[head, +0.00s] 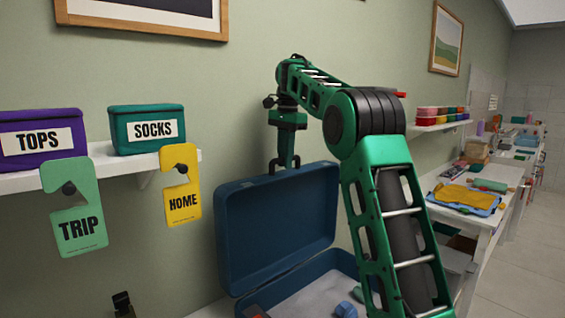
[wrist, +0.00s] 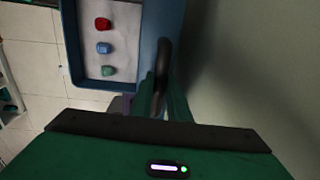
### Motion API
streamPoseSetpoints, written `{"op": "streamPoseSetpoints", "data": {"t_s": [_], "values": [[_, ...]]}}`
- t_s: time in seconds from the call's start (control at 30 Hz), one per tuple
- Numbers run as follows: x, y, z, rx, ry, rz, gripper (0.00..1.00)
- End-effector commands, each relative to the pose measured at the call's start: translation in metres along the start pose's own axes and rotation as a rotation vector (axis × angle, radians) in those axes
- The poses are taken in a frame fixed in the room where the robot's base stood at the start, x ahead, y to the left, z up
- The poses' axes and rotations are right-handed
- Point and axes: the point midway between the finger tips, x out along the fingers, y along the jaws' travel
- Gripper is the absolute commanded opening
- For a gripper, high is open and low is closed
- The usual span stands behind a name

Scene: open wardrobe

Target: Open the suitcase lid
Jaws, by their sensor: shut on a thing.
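The blue suitcase stands with its lid (head: 285,222) raised, nearly upright, in the middle of the head view. Its base (head: 325,285) has a pale lining, with a blue item (head: 346,309) inside. My gripper (head: 285,165) is at the top edge of the lid, shut on its dark handle (head: 272,167). In the wrist view the dark handle (wrist: 162,65) runs up between the fingers. The suitcase's inside (wrist: 110,40) shows there with a red, a blue and a green item. My arm hides the right part of the suitcase in the head view.
A wall shelf (head: 110,168) at left holds a purple TOPS box (head: 40,140) and a teal SOCKS box (head: 146,130). A green TRIP tag (head: 74,208) and a yellow HOME tag (head: 180,186) hang from it. A table (head: 480,205) with cloths stands at right. The wall is close behind the lid.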

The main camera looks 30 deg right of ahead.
Motion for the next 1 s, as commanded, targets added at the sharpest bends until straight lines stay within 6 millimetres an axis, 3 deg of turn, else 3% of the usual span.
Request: {"op": "streamPoseSetpoints", "data": {"t_s": [0.03,0.07,0.1,0.13,0.53,1.0], "values": [[-0.007,-0.001,0.001,-0.001,0.007,-0.015,0.00],[-0.007,-0.001,0.001,-0.001,0.007,-0.015,0.23],[-0.007,-0.001,0.001,-0.002,0.006,-0.014,0.32],[-0.006,-0.001,0.002,-0.002,0.006,-0.013,0.34],[-0.007,-0.003,0.003,-0.005,0.002,-0.006,0.34],[-0.061,-0.005,0.002,-0.004,0.003,-0.007,0.34]]}}
